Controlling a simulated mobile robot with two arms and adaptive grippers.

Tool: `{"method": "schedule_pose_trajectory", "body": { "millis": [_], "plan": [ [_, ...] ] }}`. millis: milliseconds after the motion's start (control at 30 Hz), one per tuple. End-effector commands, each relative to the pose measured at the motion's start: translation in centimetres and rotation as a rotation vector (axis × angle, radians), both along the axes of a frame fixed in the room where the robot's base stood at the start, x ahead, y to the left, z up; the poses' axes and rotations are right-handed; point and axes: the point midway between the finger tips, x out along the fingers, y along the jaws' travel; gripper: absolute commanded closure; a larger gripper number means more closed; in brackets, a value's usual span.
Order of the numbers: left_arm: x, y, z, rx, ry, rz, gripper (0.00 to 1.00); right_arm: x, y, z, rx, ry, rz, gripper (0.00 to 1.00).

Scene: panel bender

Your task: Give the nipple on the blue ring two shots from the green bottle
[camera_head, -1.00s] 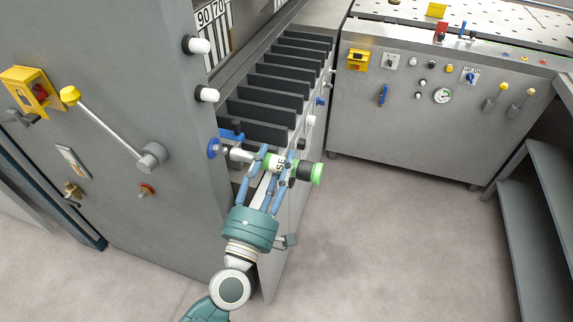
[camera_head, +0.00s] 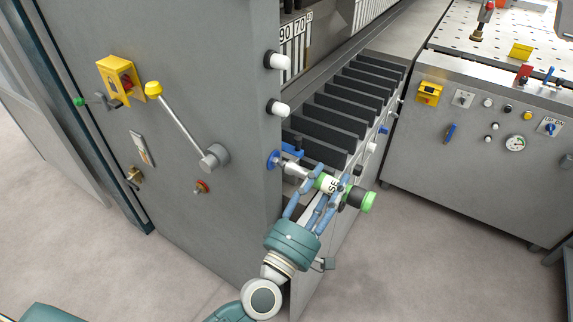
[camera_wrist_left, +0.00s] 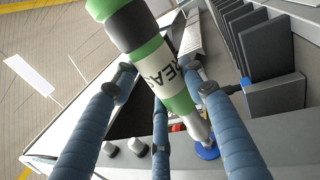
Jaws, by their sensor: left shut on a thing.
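The green bottle (camera_head: 326,184) has a white label with dark letters, a black band and a green end. My left gripper (camera_head: 325,192) is shut on it. The bottle lies roughly level, and its silver nozzle points left at the blue ring (camera_head: 273,160) on the grey cabinet's edge. In the left wrist view, the bottle (camera_wrist_left: 155,68) runs between my fingers, with its silver tip at the blue ring (camera_wrist_left: 208,153). The tip covers the nipple, and I cannot tell whether they touch. My right gripper is not in view.
The grey cabinet (camera_head: 180,90) bears a yellow-knobbed lever (camera_head: 180,125), a red button (camera_head: 202,187) and white knobs (camera_head: 278,108). Dark slotted plates (camera_head: 335,115) stand behind the bottle. A control panel (camera_head: 480,150) is at the right. The floor (camera_head: 430,260) at the lower right is clear.

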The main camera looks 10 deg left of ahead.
Motion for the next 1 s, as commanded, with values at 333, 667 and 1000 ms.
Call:
{"method": "schedule_pose_trajectory", "body": {
  "millis": [333,667,1000],
  "plan": [
    [0.02,0.10,0.15,-0.002,-0.002,0.001,0.89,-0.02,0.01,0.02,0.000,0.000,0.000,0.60],
    [0.15,0.50,0.14,-0.002,-0.002,0.001,0.89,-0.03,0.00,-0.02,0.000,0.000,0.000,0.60],
    [0.34,1.00,0.16,-0.002,-0.002,0.002,0.89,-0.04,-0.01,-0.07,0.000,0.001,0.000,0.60]
  ]
}}
